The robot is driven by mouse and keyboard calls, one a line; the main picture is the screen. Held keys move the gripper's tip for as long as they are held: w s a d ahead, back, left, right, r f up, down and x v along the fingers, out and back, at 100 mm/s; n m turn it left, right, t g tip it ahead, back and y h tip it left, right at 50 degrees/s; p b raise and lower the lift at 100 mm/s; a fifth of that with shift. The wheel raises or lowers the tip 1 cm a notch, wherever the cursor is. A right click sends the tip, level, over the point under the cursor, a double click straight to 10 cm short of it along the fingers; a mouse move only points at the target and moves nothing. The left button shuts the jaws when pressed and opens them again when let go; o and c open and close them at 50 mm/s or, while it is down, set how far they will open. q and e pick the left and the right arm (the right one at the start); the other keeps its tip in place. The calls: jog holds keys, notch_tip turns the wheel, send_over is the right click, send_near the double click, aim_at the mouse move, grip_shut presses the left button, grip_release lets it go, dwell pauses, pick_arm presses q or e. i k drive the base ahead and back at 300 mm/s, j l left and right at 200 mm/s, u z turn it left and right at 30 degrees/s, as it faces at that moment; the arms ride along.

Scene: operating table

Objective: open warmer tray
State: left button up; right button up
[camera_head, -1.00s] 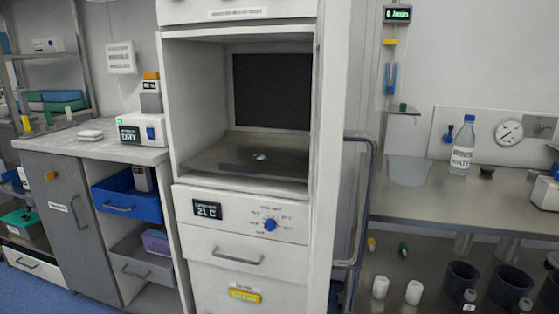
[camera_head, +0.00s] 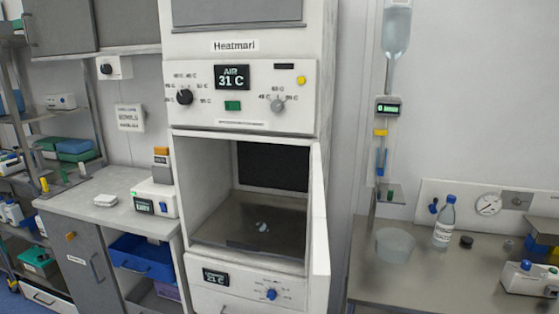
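The white warmer cabinet (camera_head: 318,105) stands in the middle. Its upper panel (camera_head: 240,95) has a display reading "AIR 31 C", knobs and a green button. Below it is an open compartment with a dark back and a flat grey floor (camera_head: 225,232), on which a small pale item (camera_head: 262,226) lies. The compartment's door (camera_head: 319,220) stands open at the right. A lower panel (camera_head: 240,291) has a 21 C display and a blue knob; anything under it is out of the picture. Neither gripper is in view.
At left, a counter (camera_head: 75,200) carries a white device (camera_head: 155,197), with a blue drawer (camera_head: 140,257) below. At right, a steel bench (camera_head: 400,283) holds a clear bowl (camera_head: 395,244), a bottle (camera_head: 444,222) and a white box (camera_head: 530,279). An IV bag (camera_head: 396,30) hangs above.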

aim_at(271, 225)
jog(key=l+u, duration=0.45)
jog(key=l, duration=0.55)
jog(key=j+z, duration=0.4)
jog(key=j, duration=0.2)
jog(key=j+z, duration=0.45)
jog(key=j, duration=0.15)
jog(key=k+j+z, duration=0.15)
jog(key=j+z, duration=0.25)
jog(key=j, duration=0.15)
jog(key=j+z, duration=1.3)
jog(key=j, duration=0.55)
jog(key=j+u, duration=0.1)
jog(key=u, duration=0.35)
jog(key=i+j+u, duration=0.1)
jog(key=u, duration=0.4)
jog(key=i+u, duration=0.1)
jog(key=u, duration=0.35)
